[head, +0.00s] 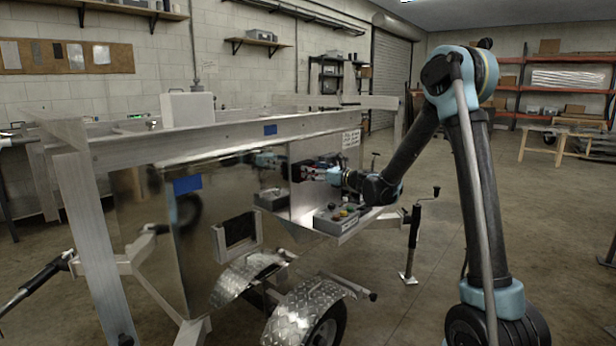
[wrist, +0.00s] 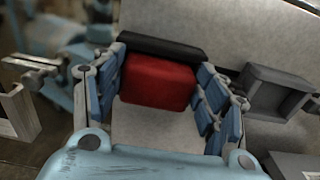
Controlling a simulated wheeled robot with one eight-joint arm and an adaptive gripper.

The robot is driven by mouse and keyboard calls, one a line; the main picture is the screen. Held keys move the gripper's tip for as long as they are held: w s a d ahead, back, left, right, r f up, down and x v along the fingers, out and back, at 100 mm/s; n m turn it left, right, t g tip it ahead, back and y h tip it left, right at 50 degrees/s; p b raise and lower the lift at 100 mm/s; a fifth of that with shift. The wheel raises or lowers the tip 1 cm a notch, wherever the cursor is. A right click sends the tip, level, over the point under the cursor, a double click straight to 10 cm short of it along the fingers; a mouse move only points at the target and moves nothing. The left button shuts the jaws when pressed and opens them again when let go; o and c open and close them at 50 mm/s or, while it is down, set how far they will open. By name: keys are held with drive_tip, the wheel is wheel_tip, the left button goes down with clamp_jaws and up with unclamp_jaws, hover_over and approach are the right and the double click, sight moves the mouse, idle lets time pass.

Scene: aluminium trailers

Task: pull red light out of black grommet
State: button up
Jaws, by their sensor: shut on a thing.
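The red light (wrist: 157,82) is a red block between the two blue-padded fingers of my gripper (wrist: 160,90) in the wrist view. The fingers are shut on its sides. The black grommet (wrist: 160,46) shows as a dark band along the far edge of the red light, against the pale panel. I cannot tell how deep the light sits in it. In the head view my gripper (head: 318,173) reaches left to the shiny trailer wall; the light and grommet are too small to make out clearly there.
The trailer's polished wall (head: 215,230) mirrors the scene. A dark grey bracket (wrist: 272,90) stands right of my fingers. A jack stand (head: 412,240) and open floor lie to the right.

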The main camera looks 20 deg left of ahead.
drive_tip(key=shift+v, duration=2.2)
drive_tip(key=shift+v, duration=3)
